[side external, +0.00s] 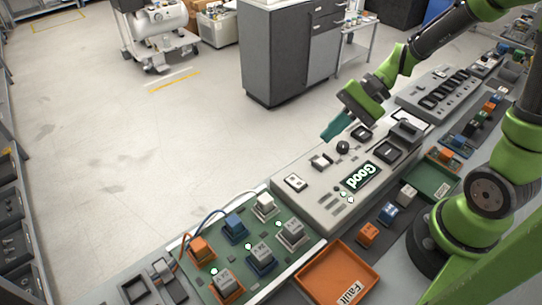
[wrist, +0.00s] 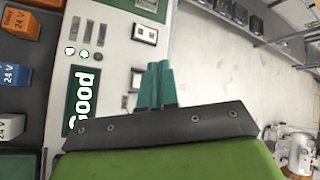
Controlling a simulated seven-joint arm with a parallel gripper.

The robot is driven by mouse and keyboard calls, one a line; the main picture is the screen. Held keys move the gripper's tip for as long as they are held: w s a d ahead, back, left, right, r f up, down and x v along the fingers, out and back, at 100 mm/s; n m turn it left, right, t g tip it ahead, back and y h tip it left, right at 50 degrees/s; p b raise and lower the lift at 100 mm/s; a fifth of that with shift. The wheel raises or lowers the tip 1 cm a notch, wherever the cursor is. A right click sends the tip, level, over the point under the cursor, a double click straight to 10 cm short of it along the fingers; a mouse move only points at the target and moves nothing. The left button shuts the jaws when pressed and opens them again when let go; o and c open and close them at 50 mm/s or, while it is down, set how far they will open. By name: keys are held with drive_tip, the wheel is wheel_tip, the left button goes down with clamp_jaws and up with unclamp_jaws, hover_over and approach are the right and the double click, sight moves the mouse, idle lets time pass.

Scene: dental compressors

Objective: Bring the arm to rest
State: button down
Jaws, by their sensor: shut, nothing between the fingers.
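My gripper (side external: 334,127) has teal fingers pressed together with nothing between them. It hangs above the far edge of the grey test panel, apart from it. In the wrist view the closed fingers (wrist: 157,84) point over the panel's edge, with the floor beyond. The test panel (side external: 318,205) has a screen (side external: 360,177) reading "Good", which also shows in the wrist view (wrist: 83,98). My green arm reaches in from the upper right.
A green board (side external: 184,269) holds several relay blocks at lower left. An orange tray (side external: 312,284) marked "Fault" and a green tray (side external: 432,180) lie at the near side. Loose relays (side external: 389,214) stand between them. A grey control box (side external: 437,92) sits behind. Open floor lies beyond the bench.

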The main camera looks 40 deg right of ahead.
idle(0.3)
drive_tip(key=s+r+n+t+h, duration=0.2)
drive_tip(key=s+r+n+h, duration=0.1)
drive_tip(key=r, duration=0.3)
drive_tip(key=s+d+r+n+t+h, duration=0.1)
drive_tip(key=s+r+n+t+h, duration=0.1)
drive_tip(key=s+r+n+h, duration=0.1)
drive_tip(key=shift+s+d+r+n+h, duration=0.15)
drive_tip(key=shift+s+r+n+h, duration=0.4)
drive_tip(key=shift+r+n, duration=0.95)
drive_tip(key=shift+s+r, duration=0.15)
drive_tip(key=shift+r, duration=0.05)
idle(1.1)
